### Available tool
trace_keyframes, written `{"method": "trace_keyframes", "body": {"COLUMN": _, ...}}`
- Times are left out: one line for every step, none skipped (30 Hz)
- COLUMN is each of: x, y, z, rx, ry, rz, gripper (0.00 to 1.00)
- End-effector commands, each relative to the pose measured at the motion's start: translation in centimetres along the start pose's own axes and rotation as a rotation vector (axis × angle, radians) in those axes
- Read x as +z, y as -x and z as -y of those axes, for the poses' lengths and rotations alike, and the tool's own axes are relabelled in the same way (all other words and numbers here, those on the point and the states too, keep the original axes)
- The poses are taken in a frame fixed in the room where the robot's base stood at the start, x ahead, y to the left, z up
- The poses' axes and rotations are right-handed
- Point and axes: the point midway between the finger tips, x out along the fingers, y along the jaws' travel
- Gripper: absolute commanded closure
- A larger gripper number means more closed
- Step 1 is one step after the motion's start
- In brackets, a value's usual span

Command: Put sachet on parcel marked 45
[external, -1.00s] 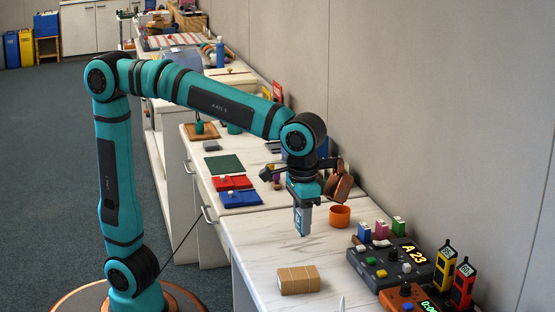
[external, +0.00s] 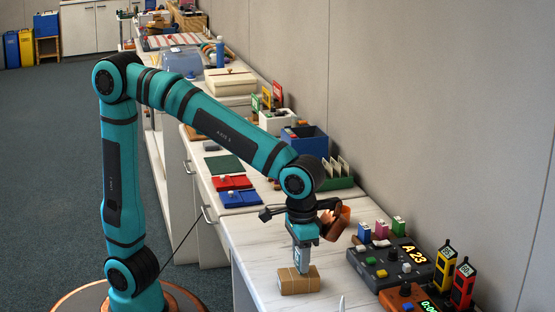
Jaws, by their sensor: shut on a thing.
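The parcel, a tan box with lighter bands (external: 299,284), lies on the near white counter. No number can be read on it from here. My gripper (external: 301,250) points down above it, shut on a small pale grey sachet (external: 301,261). The sachet hangs upright, its lower edge at the top of the parcel. I cannot tell whether it touches the parcel or is just above it. The fingers are small and partly blend with the sachet.
A grey console (external: 391,265) showing "A 23" stands right of the parcel, with yellow (external: 445,267) and red (external: 463,284) handsets beyond. Blue (external: 240,198) and red (external: 232,182) pieces lie behind. The counter (external: 255,247) left of the parcel is clear.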

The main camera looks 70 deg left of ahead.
Motion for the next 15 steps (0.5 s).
{"method": "trace_keyframes", "body": {"x": 0.01, "y": -0.48, "z": 0.01, "rx": 0.000, "ry": 0.000, "rz": 0.000, "gripper": 0.82}}
{"method": "trace_keyframes", "body": {"x": 0.01, "y": -0.62, "z": 0.01, "rx": 0.000, "ry": 0.000, "rz": 0.000, "gripper": 0.82}}
{"method": "trace_keyframes", "body": {"x": 0.00, "y": -0.69, "z": 0.01, "rx": 0.000, "ry": 0.000, "rz": 0.000, "gripper": 0.82}}
{"method": "trace_keyframes", "body": {"x": 0.00, "y": -0.69, "z": 0.00, "rx": 0.000, "ry": 0.000, "rz": -0.001, "gripper": 0.82}}
{"method": "trace_keyframes", "body": {"x": -0.01, "y": -0.67, "z": 0.00, "rx": 0.001, "ry": 0.000, "rz": -0.001, "gripper": 0.82}}
{"method": "trace_keyframes", "body": {"x": -0.01, "y": -0.66, "z": 0.00, "rx": 0.001, "ry": 0.000, "rz": -0.001, "gripper": 0.82}}
{"method": "trace_keyframes", "body": {"x": -0.01, "y": -0.66, "z": 0.00, "rx": 0.001, "ry": 0.000, "rz": -0.001, "gripper": 0.82}}
{"method": "trace_keyframes", "body": {"x": -0.01, "y": -0.66, "z": 0.00, "rx": 0.000, "ry": 0.000, "rz": -0.001, "gripper": 0.82}}
{"method": "trace_keyframes", "body": {"x": -0.01, "y": -0.68, "z": 0.00, "rx": 0.000, "ry": 0.000, "rz": 0.000, "gripper": 0.82}}
{"method": "trace_keyframes", "body": {"x": 0.00, "y": -0.72, "z": 0.00, "rx": 0.000, "ry": 0.000, "rz": 0.000, "gripper": 0.82}}
{"method": "trace_keyframes", "body": {"x": 0.00, "y": -0.78, "z": 0.00, "rx": 0.000, "ry": 0.000, "rz": 0.000, "gripper": 0.82}}
{"method": "trace_keyframes", "body": {"x": 0.00, "y": -0.89, "z": 0.00, "rx": 0.000, "ry": 0.000, "rz": 0.000, "gripper": 0.82}}
{"method": "trace_keyframes", "body": {"x": 0.00, "y": -0.97, "z": 0.00, "rx": 0.000, "ry": 0.000, "rz": 0.000, "gripper": 0.82}}
{"method": "trace_keyframes", "body": {"x": -0.01, "y": -0.95, "z": 0.00, "rx": 0.000, "ry": 0.000, "rz": 0.000, "gripper": 0.57}}
{"method": "trace_keyframes", "body": {"x": -0.01, "y": -0.94, "z": 0.00, "rx": 0.000, "ry": 0.000, "rz": 0.000, "gripper": 0.49}}
